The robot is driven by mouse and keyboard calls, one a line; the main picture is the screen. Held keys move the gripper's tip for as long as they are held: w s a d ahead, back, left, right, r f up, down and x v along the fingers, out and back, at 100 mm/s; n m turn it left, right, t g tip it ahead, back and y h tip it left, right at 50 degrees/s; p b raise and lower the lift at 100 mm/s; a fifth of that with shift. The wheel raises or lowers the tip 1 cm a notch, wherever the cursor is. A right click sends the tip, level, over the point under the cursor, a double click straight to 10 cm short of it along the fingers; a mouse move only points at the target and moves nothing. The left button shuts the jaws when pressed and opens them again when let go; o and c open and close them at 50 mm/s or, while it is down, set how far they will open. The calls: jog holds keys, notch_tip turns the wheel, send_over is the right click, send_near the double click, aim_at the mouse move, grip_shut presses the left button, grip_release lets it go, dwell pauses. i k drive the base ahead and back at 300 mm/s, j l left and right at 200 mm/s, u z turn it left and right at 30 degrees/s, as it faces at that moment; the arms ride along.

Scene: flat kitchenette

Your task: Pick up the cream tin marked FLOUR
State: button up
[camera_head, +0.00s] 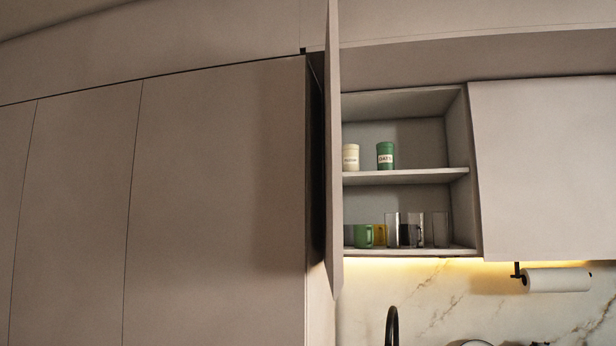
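A cream tin (350,158) stands upright on the upper shelf of an open wall cabinet, close to the open door on the left. Its label is too small to read for certain. A green tin (385,156) marked OATS stands to its right, a small gap apart. My gripper is not in view.
The open cabinet door (333,150) juts forward, just left of the tins. The lower shelf holds a green mug (363,236), a yellow mug (380,235) and several glasses (440,229). A paper towel roll (558,280) hangs at right. A dark faucet (391,326) stands below.

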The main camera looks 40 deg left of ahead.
aim_at(349, 152)
jog(key=j+u, duration=0.15)
jog(key=u, duration=0.25)
jog(key=i+j+u, duration=0.15)
jog(key=u, duration=0.2)
jog(key=i+j+u, duration=0.1)
jog(key=u, duration=0.3)
jog(key=i+j+u, duration=0.1)
jog(key=u, duration=0.25)
jog(key=i+j, duration=0.1)
jog(key=i, duration=0.15)
jog(key=i+l, duration=0.1)
jog(key=l, duration=0.25)
jog(key=i+l, duration=0.15)
jog(key=l, duration=0.15)
jog(key=i+l, duration=0.1)
jog(key=l, duration=0.25)
